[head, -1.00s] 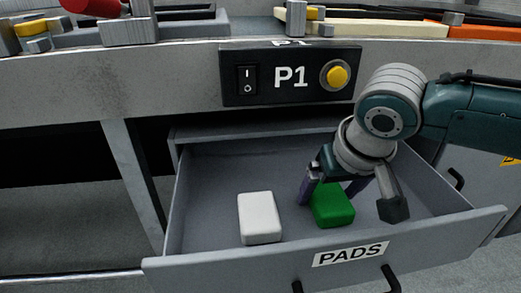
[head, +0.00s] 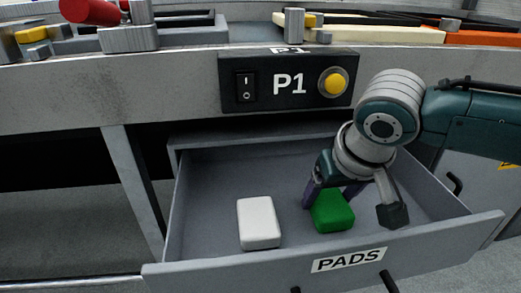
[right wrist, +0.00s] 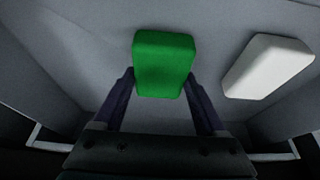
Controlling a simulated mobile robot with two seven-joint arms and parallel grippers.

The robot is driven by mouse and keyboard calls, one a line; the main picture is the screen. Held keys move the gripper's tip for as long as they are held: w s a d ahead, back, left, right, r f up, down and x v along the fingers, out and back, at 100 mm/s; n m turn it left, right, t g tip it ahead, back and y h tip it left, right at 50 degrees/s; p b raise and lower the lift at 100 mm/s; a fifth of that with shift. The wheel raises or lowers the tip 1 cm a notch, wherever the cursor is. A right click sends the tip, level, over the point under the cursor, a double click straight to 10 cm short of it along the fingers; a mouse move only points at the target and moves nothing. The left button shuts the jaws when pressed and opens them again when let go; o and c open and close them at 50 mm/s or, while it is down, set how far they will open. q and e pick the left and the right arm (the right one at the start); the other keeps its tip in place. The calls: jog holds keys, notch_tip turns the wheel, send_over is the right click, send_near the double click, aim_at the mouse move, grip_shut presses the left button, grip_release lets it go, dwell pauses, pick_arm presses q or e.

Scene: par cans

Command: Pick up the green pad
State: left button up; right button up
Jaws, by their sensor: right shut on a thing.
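The green pad (head: 333,212) is a rounded block in the right part of the open drawer (head: 205,252). My right gripper (head: 335,197) reaches down into the drawer from the right and is shut on the green pad, with a dark finger at each side. In the right wrist view the green pad (right wrist: 164,62) sits between the two fingertips. I cannot tell any gap between the pad and the drawer floor. My left gripper is not in view.
A white pad (head: 259,223) lies in the drawer to the left of the green one. The drawer front bears a PADS label (head: 349,260). A black P1 panel (head: 290,84) with a switch and a yellow button is above the drawer.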

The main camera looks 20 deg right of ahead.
aim_at(329, 199)
jog(key=shift+s+r+p, duration=0.1)
jog(key=shift+r+p, duration=0.3)
jog(key=shift+r, duration=0.1)
notch_tip(329, 199, up, 11)
jog(key=p, duration=0.7)
jog(key=s+a+p, duration=0.2)
jog(key=s, duration=0.7)
jog(key=s+a+p, duration=0.2)
jog(key=s+p, duration=0.1)
jog(key=s, duration=0.7)
jog(key=shift+a+f+p, duration=0.3)
jog(key=shift+a+f, duration=0.05)
